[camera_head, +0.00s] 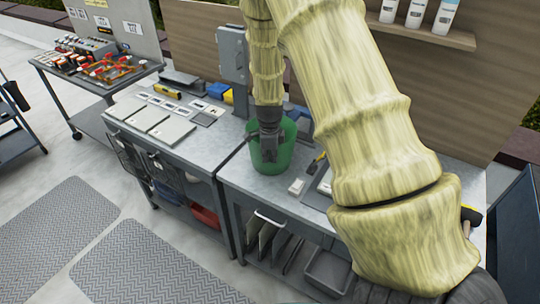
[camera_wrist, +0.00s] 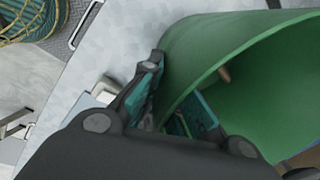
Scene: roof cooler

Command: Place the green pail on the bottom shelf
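The green pail (camera_head: 270,156) is upright at the grey workbench's (camera_head: 238,172) top, near the back; I cannot tell if its base touches the surface. My gripper (camera_head: 268,138) points down at the pail's rim, partly hiding its opening. In the wrist view, the pail (camera_wrist: 215,45) fills the right side. The gripper (camera_wrist: 175,98) straddles its wall, one teal-padded finger outside and the other inside. Whether the fingers press on the wall is unclear. Below the bench top is a lower shelf holding upright dividers (camera_head: 268,238) and a grey bin (camera_head: 327,270).
My arm hides the bench's right part. A left bench carries flat panels (camera_head: 172,130); a red bowl (camera_head: 204,218) sits beneath it. Bottles (camera_head: 416,12) stand on a wall shelf. A tool table (camera_head: 100,75) stands far left. Floor mats (camera_head: 140,265) lie in front. A coiled hose (camera_wrist: 25,18) shows below the edge.

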